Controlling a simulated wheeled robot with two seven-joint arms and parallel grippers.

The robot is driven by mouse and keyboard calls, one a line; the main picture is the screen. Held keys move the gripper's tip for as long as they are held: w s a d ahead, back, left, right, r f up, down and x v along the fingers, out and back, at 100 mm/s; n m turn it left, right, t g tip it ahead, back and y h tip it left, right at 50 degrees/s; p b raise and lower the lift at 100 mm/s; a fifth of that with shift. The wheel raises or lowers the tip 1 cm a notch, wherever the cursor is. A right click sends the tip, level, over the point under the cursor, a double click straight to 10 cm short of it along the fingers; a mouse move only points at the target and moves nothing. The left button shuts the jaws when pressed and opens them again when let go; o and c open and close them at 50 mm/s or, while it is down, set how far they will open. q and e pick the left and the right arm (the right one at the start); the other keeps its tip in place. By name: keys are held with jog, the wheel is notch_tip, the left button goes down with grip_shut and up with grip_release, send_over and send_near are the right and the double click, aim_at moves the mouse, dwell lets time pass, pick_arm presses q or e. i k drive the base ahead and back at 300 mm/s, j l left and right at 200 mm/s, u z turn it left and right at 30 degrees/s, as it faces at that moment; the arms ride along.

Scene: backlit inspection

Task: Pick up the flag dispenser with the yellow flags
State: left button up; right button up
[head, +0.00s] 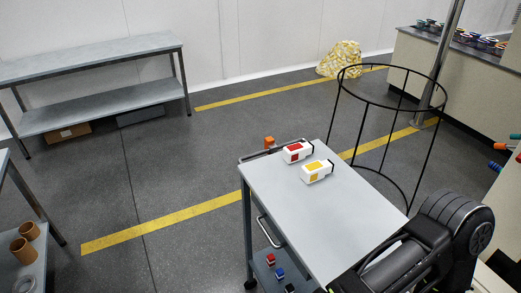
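The flag dispenser with the yellow flags (311,176) is a small white block with a yellow patch on top and a dark end. It lies on the grey top of a cart (329,218), apart from any gripper. A similar white dispenser with a red patch (293,157) lies just behind it and to its left, with a narrow gap or light contact; I cannot tell which. Neither my left nor my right gripper is in view.
An orange object (269,142) sits at the cart's back edge. A black wire hoop frame (341,106) stands behind the cart on the right. The cart top's front half is clear, partly covered by black parts at lower right. A grey shelf (95,58) stands at the back left.

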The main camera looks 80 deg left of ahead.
aim_at(314, 171)
jog(key=k+j, duration=0.5)
jog(key=j, duration=0.15)
jog(key=k+j, duration=1)
jog(key=j, duration=0.25)
